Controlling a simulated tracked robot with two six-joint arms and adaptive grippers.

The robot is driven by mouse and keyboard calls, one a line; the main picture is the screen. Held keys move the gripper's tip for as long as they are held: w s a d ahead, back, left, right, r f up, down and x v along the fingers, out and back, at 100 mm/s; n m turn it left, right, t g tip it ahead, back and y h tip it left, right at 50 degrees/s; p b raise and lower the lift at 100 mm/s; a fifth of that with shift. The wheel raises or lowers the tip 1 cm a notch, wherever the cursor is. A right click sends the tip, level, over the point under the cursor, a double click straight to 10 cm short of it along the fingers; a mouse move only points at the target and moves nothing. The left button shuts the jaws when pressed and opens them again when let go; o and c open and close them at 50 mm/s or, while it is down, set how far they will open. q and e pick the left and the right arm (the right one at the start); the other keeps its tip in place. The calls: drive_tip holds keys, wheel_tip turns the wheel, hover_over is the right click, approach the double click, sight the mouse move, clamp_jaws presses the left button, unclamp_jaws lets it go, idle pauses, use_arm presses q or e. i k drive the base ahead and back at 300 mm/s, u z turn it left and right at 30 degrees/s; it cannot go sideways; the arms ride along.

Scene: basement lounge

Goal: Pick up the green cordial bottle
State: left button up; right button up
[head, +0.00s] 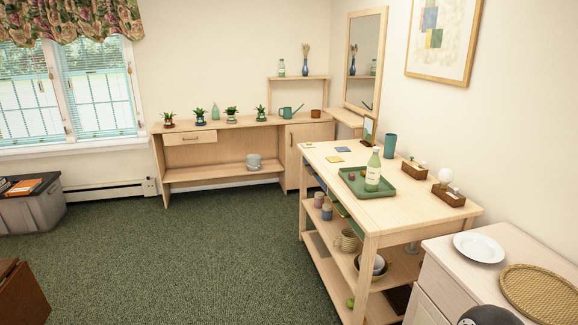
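A pale green bottle (373,172) with a light label and a white cap stands upright on a green tray (352,184). The tray lies on top of a light wooden shelf unit (420,209) at the right. Small reddish and dark items sit beside the bottle on the tray. Another green bottle (215,112) stands far off on the long sideboard, and a small bottle (281,68) stands on the raised shelf. Neither of my grippers is in view.
A teal cup (389,146) and two wooden boxes (448,195) stand behind the tray. A white plate (479,247) and a woven mat (541,292) lie on a cabinet at the lower right. Open green carpet (210,240) fills the middle. A grey bin (34,205) stands left.

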sight(374, 164)
drive_tip(key=z, duration=0.15)
drive_tip(key=i, duration=1.7)
drive_tip(key=z, duration=0.1)
